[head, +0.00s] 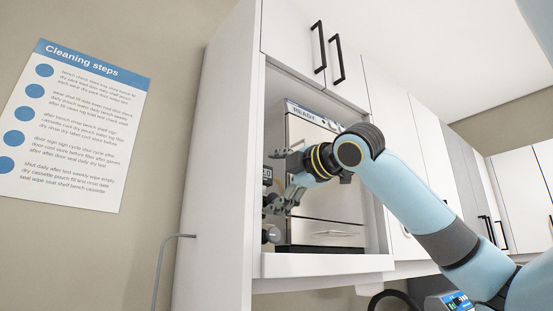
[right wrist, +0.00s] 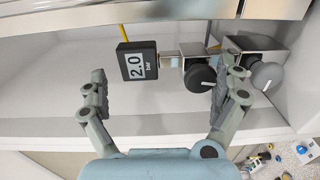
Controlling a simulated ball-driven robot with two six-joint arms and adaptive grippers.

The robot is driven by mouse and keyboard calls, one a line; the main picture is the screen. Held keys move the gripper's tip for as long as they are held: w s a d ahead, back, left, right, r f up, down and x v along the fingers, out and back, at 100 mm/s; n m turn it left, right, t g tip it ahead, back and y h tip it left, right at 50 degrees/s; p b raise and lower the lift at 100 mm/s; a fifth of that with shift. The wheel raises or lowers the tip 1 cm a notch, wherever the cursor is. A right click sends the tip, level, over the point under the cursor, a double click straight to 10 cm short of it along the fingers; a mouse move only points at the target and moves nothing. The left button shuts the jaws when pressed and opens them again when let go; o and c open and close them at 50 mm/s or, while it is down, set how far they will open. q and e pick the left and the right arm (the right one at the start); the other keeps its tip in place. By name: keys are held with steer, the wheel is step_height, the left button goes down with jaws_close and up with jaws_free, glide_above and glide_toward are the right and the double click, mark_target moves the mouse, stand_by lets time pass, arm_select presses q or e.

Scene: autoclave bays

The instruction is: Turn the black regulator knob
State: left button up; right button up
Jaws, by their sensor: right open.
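In the right wrist view, a black round knob (right wrist: 200,77) with a white mark sits on a metal fitting, beside a square black gauge (right wrist: 138,60) reading 2.0 bar. A second, dark grey knob (right wrist: 267,75) with a white line is to its right. My right gripper (right wrist: 163,70) is open and empty. Its fingers are spread, with the gauge and the black knob showing between them and the grey knob outside the right finger. In the head view, my right gripper (head: 277,182) partly hides the gauge (head: 267,176). A dark knob (head: 271,234) shows below it; I cannot tell which one.
A steel autoclave (head: 325,185) stands in the cabinet bay, with the white shelf edge (head: 320,265) below. The cabinet's side panel (head: 220,150) is left of the gripper. A "Cleaning steps" poster (head: 75,125) hangs on the wall. Cabinet doors with black handles are above.

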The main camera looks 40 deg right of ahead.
steer(key=shift+o, duration=0.2)
steer(key=r, duration=0.6)
steer(key=shift+w+a, duration=0.25)
steer(key=shift+w, duration=0.1)
steer(key=shift+s+d+r, duration=0.15)
steer(key=shift+s+d, duration=0.2)
steer(key=shift+s, duration=0.1)
steer(key=f, duration=0.1)
steer(key=f+g, duration=0.1)
steer(key=f, duration=0.1)
steer(key=d+f+g+h, duration=0.1)
steer(key=f, duration=0.1)
steer(key=shift+s, duration=0.45)
steer(key=shift+c, duration=0.3)
steer(key=shift+b+v, duration=0.45)
steer(key=shift+v, duration=0.6)
steer(key=c, duration=0.4)
steer(key=s+b, duration=0.1)
steer(key=s, duration=0.2)
steer(key=s+a+b, duration=0.1)
steer(key=s, duration=0.2)
steer(key=s+b, duration=0.2)
steer(key=s, duration=0.2)
steer(key=shift+a+f, duration=0.2)
steer(key=shift+f, duration=0.2)
